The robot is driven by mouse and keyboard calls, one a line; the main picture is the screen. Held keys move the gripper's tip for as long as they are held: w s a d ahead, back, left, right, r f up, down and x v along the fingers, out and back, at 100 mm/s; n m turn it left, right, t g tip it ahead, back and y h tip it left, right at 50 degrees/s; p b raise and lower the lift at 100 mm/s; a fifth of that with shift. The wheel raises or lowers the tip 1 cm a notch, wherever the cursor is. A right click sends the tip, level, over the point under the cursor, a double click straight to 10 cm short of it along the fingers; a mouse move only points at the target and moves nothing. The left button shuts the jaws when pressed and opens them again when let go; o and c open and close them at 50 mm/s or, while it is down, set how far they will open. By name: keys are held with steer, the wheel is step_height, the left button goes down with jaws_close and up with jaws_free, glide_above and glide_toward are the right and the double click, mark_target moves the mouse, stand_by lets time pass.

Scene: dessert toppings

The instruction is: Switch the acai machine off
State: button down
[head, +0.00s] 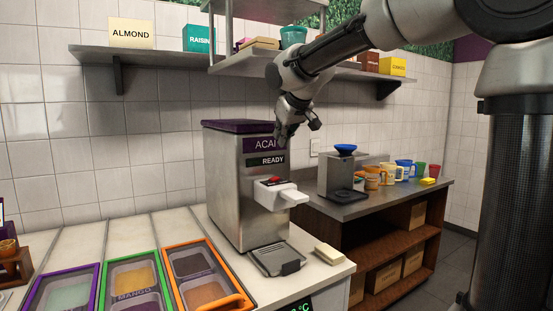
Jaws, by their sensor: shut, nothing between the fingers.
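The acai machine (225,190) is a steel box with a purple lid, standing on the white counter in the middle of the head view. Its front carries an ACAI label and a dark display (266,161) reading READY. A white dispensing block with a lever (291,196) juts from the front, with a small red button (275,180) on top. A drip tray (277,259) lies below. My gripper (283,138) is shut and empty, pointing down near the ACAI label, above the red button. I cannot tell whether it touches the machine's front.
Topping bins with purple, green and orange (205,275) rims stand at front left. A pale block (328,254) lies right of the drip tray. A grinder-like machine with a blue bowl (345,148) and several mugs (404,168) stand on the right counter. A wall shelf (140,54) runs above.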

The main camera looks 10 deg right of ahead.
glide_above(275, 178)
steer(key=f, duration=0.7)
steer(key=shift+s+a, duration=0.3)
steer(key=shift+s, duration=0.1)
steer(key=f, duration=0.3)
steer(key=shift+w+d+f, duration=0.15)
steer(key=shift+d, duration=0.1)
steer(key=shift+f, duration=0.35)
steer(key=shift+d, duration=0.1)
